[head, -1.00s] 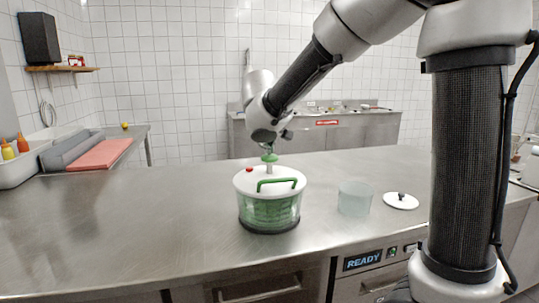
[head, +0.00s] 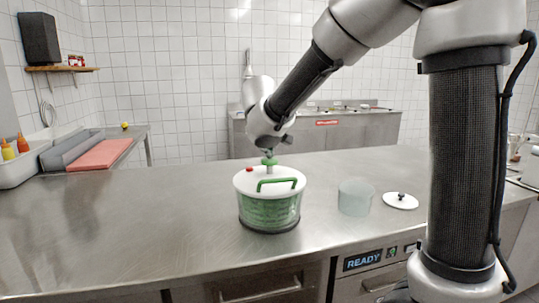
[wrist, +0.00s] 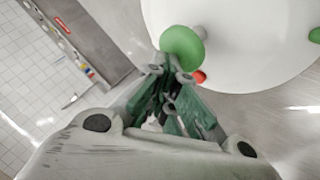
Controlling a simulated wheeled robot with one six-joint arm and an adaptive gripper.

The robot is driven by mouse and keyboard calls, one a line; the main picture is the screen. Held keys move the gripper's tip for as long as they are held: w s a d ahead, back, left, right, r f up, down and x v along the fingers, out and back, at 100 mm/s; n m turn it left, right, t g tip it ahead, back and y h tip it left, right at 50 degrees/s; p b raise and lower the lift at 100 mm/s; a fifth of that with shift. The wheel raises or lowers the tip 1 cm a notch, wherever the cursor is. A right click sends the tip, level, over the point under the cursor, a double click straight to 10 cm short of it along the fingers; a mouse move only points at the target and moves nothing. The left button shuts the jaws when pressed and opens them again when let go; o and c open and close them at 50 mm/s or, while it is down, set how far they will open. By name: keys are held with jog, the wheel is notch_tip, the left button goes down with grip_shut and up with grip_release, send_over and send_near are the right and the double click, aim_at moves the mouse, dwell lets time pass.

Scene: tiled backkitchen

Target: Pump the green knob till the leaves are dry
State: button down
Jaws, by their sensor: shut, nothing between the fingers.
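The salad spinner (head: 269,207) stands upright on the steel counter. It has a clear bowl with green inside, a white lid (head: 251,184) and a green handle. Its green knob (head: 269,161) stands on a short stem above the lid, and a red button (head: 250,169) sits beside it. My gripper (head: 268,153) is shut and empty, pointing down at the top of the knob. In the wrist view the shut fingertips (wrist: 172,70) are right at the green knob (wrist: 183,48), apparently touching it. Individual leaves and any water on them cannot be made out.
A clear container (head: 355,199) stands right of the spinner, and a small white lid with a dark knob (head: 401,201) lies beyond it. The steel counter (head: 130,225) is clear to the left. A red board (head: 102,154) and bottles are at the far left.

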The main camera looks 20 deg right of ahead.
aim_at(266, 159)
jog(key=shift+f, duration=0.65)
dwell(0.3)
jog(key=shift+r, duration=2.2)
jog(key=shift+r, duration=2.5)
